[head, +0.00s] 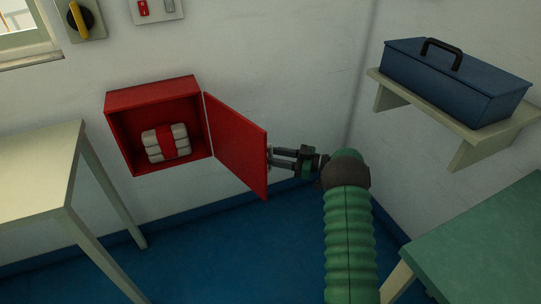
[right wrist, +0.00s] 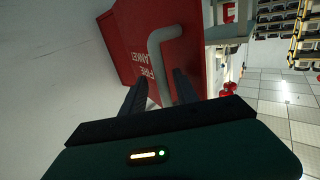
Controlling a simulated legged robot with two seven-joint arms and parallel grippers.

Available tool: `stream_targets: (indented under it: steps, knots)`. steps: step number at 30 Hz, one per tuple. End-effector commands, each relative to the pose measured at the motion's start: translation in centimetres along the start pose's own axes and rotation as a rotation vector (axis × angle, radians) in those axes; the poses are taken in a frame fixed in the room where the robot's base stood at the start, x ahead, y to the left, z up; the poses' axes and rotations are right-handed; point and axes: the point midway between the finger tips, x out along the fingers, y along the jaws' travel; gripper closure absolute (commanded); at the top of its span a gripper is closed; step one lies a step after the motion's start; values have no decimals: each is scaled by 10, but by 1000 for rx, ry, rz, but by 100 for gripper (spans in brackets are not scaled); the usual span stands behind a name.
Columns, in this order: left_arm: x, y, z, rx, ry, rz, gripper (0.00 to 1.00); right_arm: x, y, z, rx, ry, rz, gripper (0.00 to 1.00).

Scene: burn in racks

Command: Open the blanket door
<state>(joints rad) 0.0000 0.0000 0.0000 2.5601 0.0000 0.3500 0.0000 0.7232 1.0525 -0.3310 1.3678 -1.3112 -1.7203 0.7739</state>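The red blanket cabinet (head: 153,97) hangs on the wall in the head view. Its red door (head: 237,144) stands swung well out to the right, and a white folded blanket bundle (head: 154,142) with a red strap lies inside. My right gripper (head: 270,157) is at the outer face of the door, near its free edge. In the right wrist view, the grey bar handle (right wrist: 156,62) on the lettered door (right wrist: 137,45) runs between the two dark fingers. The fingers are spread, with gaps seeming to show beside the handle. My left gripper is not in view.
A pale table (head: 40,170) stands at the left. A blue toolbox (head: 450,80) sits on a wall shelf (head: 478,137) at the right, above a green-topped table (head: 480,250). Blue floor (head: 220,250) is clear below the cabinet.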

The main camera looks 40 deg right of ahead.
Motion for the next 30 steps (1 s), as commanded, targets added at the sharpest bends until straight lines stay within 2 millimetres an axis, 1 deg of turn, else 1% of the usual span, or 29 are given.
stream_targets:
  steps: [1,2,5,6,12,15,18,21,30]
  knots:
    - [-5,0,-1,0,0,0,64,-10,1,-2,1,-1,3,64]
    - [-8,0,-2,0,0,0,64,-16,1,-3,2,-1,3,64]
    - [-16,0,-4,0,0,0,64,-44,2,-4,2,-1,5,64]
    - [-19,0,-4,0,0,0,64,-56,1,-3,2,-1,5,64]
    - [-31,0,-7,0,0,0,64,-114,2,-2,2,0,3,64]
    - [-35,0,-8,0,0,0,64,-137,1,-1,2,-1,2,64]
    - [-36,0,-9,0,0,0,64,-151,1,0,2,1,0,64]
    - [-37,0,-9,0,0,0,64,-157,1,1,1,0,0,64]
    - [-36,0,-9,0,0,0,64,-158,1,1,1,0,-1,64]
